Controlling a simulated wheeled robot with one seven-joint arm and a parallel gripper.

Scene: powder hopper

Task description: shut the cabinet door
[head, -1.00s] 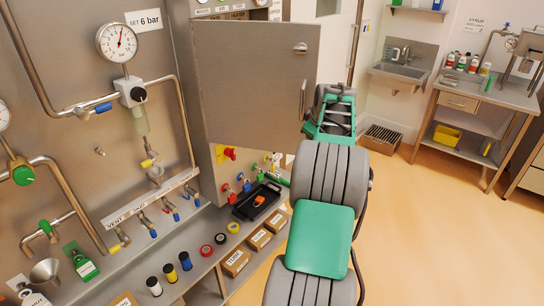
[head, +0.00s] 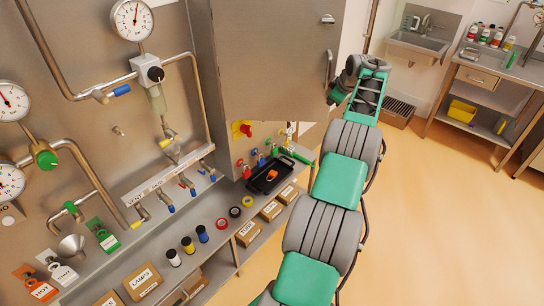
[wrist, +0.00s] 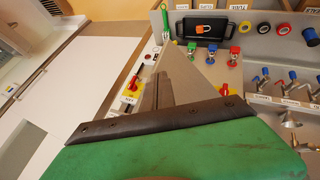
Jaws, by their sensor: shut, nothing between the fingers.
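The cabinet door (head: 275,70) is a flat grey metal panel at the top middle of the head view. It stands out from the wall panel. Its bar handle (head: 328,66) is near its right edge. My arm reaches to that right edge, and its end is beside the door, partly hidden by it. I cannot tell whether it touches the door. In the wrist view my gripper (wrist: 176,62) shows as a grey wedge beyond its green body and dark plate. It is shut and empty.
Pipes and gauges cover the wall at left. A sink (head: 418,48) and a side table (head: 500,76) stand at the back right. The orange floor at right is clear.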

